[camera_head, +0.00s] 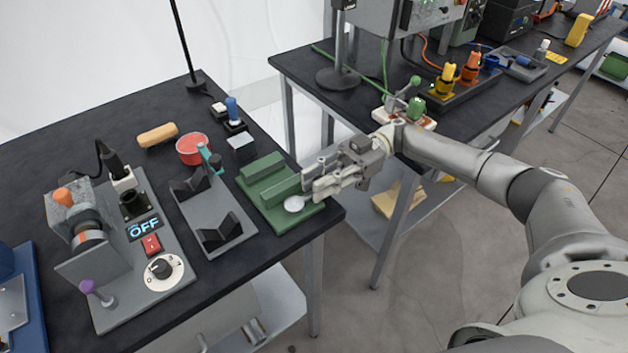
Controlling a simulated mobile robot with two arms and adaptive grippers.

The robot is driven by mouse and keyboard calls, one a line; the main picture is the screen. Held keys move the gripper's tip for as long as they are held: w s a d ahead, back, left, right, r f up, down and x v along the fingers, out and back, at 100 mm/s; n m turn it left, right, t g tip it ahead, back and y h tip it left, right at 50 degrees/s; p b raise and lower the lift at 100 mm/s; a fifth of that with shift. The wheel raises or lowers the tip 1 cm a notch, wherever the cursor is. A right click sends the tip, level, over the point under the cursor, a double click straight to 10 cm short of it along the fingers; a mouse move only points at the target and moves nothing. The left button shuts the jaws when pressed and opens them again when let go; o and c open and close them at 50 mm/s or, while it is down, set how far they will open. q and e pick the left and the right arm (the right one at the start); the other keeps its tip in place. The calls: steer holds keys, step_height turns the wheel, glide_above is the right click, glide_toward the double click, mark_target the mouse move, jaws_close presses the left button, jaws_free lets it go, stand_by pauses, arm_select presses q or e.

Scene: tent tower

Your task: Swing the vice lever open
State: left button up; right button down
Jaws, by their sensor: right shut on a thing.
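The green vice (262,170) sits at the right end of the near black table, with two raised green jaw blocks on a flat base. A round pale disc (294,203) shows at its front right corner. My right gripper (312,178) reaches in from the right over the vice's right end, its fingers shut. It is shut on the vice lever, which the fingers mostly hide, so its angle cannot be told. My left gripper is not in view.
A grey fixture with black V-blocks (216,197) stands just left of the vice. Further left are a red bowl (193,149), a tan bar (157,135) and a control panel with an OFF display (143,229). A second black table (305,68) stands behind.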

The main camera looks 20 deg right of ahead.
stand_by(0.3)
steer(key=c, duration=1.3)
jaws_free()
steer(key=shift+r, duration=0.1)
steer(key=shift+w, duration=0.1)
steer(key=v, duration=0.8)
